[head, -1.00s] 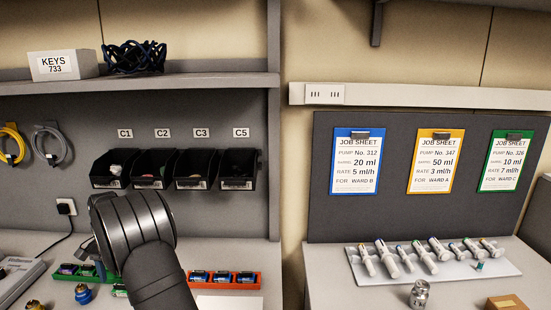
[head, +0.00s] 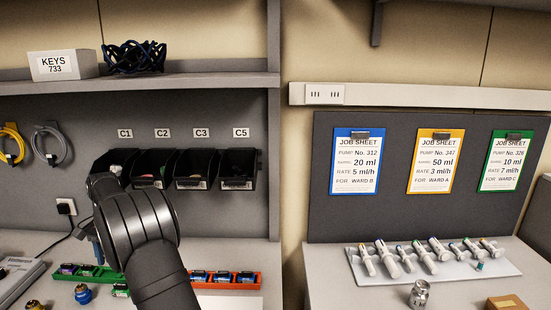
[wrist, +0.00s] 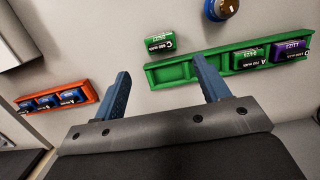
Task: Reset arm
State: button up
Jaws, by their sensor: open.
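My gripper (wrist: 162,90) is open in the wrist view, its two blue fingers apart with nothing between them. It hangs above the bench, between an orange battery rack (wrist: 62,98) and a green battery rack (wrist: 185,70). In the head view my dark arm covers most of the gripper and part of the bench behind it. The green rack also shows at the lower left (head: 100,272) and the orange rack (head: 235,285) to the right of my arm.
A loose green battery (wrist: 159,43) lies beside the green rack. A blue round-topped item (head: 82,293) stands near the front left. Black bins (head: 190,184) hang on the wall behind my arm. A white tray of syringes (head: 432,275) lies on the right bench.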

jog(key=f, duration=0.3)
jog(key=s+f, duration=0.1)
jog(key=f, duration=0.5)
jog(key=shift+s+f, duration=0.25)
jog(key=shift+f, duration=0.05)
notch_tip(320, 180, up, 11)
jog(key=d+r+m, duration=0.4)
jog(key=d+r, duration=0.1)
jog(key=d, duration=0.7)
jog(key=w+d+f+m, duration=0.1)
jog(key=d+f, duration=0.1)
jog(key=d, duration=1)
jog(key=w+d+f, duration=0.1)
jog(key=d+f, duration=0.2)
jog(key=d, duration=0.9)
jog(key=shift+n+y, duration=0.3)
jog(key=shift+n, duration=0.5)
jog(key=w+d+f, duration=0.2)
jog(key=d, duration=0.1)
jog(key=w+d+f, duration=0.2)
jog(key=d+f, duration=0.1)
jog(key=w+d+f, duration=0.2)
jog(key=w+d, duration=0.1)
jog(key=shift+d+f, duration=0.1)
jog(key=shift+f, duration=0.2)
jog(key=shift+s+r+n, duration=0.1)
jog(key=shift+s+n, duration=0.6)
jog(key=shift+s, duration=0.35)
